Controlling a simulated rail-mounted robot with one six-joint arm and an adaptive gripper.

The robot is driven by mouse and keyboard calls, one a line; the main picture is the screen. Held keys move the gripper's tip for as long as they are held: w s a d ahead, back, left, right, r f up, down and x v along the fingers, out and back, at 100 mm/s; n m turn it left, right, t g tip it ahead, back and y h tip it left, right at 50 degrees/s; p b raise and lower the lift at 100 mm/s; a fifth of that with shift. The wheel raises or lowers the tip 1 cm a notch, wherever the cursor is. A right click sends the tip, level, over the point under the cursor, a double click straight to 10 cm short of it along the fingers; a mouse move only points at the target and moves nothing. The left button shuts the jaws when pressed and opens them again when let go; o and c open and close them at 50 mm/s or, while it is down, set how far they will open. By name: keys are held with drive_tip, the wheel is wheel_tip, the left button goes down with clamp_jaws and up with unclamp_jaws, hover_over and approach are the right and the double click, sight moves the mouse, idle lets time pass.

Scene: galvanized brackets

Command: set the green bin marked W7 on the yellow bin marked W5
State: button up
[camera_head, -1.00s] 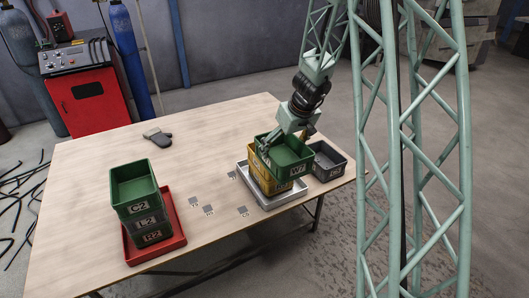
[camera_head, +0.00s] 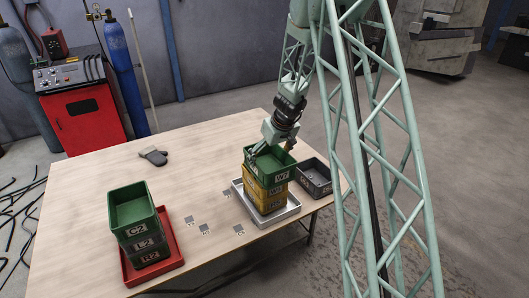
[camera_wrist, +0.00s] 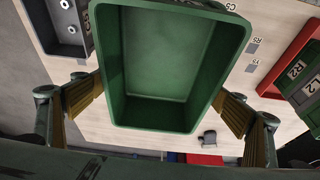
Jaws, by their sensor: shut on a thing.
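The green bin marked W7 (camera_head: 283,175) is directly over a stack of yellow bins in the head view, level and closely lined up with it. The upper yellow bin (camera_head: 278,189), whose mark looks like W5, is just beneath it. No gap shows, but I cannot tell whether it bears full weight. Another yellow bin (camera_head: 276,203) is below, on a silver tray (camera_head: 291,209). My gripper (camera_head: 269,152) is shut on the green bin; in the wrist view its fingers flank the empty green bin (camera_wrist: 165,113), which hides the yellow stack.
A dark grey bin (camera_head: 315,181) stands close to the right of the silver tray. A red tray (camera_head: 174,243) with stacked green bins (camera_head: 136,233) is at the left. A glove (camera_head: 153,156) lies at the back. Small marked squares lie mid-table; the table is otherwise clear.

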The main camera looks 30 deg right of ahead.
drive_tip(key=p, duration=0.3)
hover_over(264, 160)
drive_tip(key=s, duration=0.2)
drive_tip(key=shift+w+f, duration=0.25)
drive_tip(key=shift+f, duration=0.05)
drive_tip(key=shift+w, duration=0.15)
drive_tip(key=shift+w+p, duration=0.35)
drive_tip(key=shift+p, duration=0.05)
drive_tip(key=shift+f, duration=1.8)
drive_tip(key=shift+f+b, duration=0.6)
drive_tip(key=shift+b, duration=0.6)
drive_tip(key=o, duration=1.1)
drive_tip(key=shift+c, duration=0.2)
drive_tip(key=shift+r+p, duration=0.2)
drive_tip(key=shift+p, duration=0.1)
